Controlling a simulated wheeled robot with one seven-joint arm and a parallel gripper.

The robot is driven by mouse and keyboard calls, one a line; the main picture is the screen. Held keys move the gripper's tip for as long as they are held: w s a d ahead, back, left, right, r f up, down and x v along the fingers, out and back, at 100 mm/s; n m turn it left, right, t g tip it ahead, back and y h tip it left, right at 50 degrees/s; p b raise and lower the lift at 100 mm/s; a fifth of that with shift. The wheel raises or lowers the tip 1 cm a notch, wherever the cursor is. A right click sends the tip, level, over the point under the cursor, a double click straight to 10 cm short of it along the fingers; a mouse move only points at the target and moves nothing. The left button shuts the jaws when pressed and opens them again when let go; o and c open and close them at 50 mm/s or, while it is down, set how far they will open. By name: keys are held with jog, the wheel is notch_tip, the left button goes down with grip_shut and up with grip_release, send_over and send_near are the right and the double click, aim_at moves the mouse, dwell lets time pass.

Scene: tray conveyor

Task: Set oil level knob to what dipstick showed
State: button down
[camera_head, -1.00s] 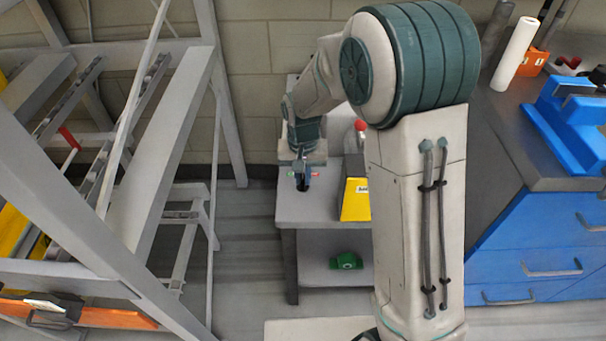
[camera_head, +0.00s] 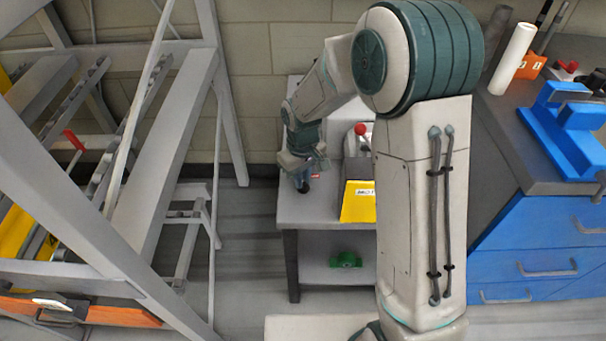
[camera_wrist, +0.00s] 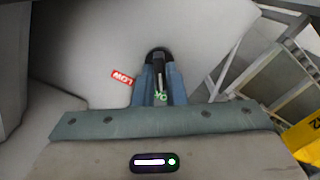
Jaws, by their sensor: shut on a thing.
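A round black knob (camera_wrist: 157,53) sits on the grey stand's top, between my gripper's blue fingers (camera_wrist: 160,78) in the wrist view. My gripper is shut on the knob, and the fingers cover much of it. A red LOW label (camera_wrist: 122,77) lies beside the knob, to the left of the fingers. A green OK label (camera_wrist: 161,97) shows between the fingers, partly hidden. In the head view my gripper (camera_head: 303,185) points down onto the stand's left part, with the red label (camera_head: 315,175) just right of it. No dipstick can be made out.
The grey stand (camera_head: 300,212) bears a yellow-fronted box (camera_head: 357,203) and a red ball-topped lever (camera_head: 361,129) right of my gripper. A green object (camera_head: 346,259) lies on its lower shelf. A grey conveyor frame (camera_head: 165,165) stands left, a blue drawer cabinet (camera_head: 540,250) right.

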jog(key=shift+n, duration=0.8)
jog(key=c, duration=1.5)
grip_release()
notch_tip(320, 180, up, 14)
jog(key=p, duration=0.2)
jog(key=shift+p, duration=0.4)
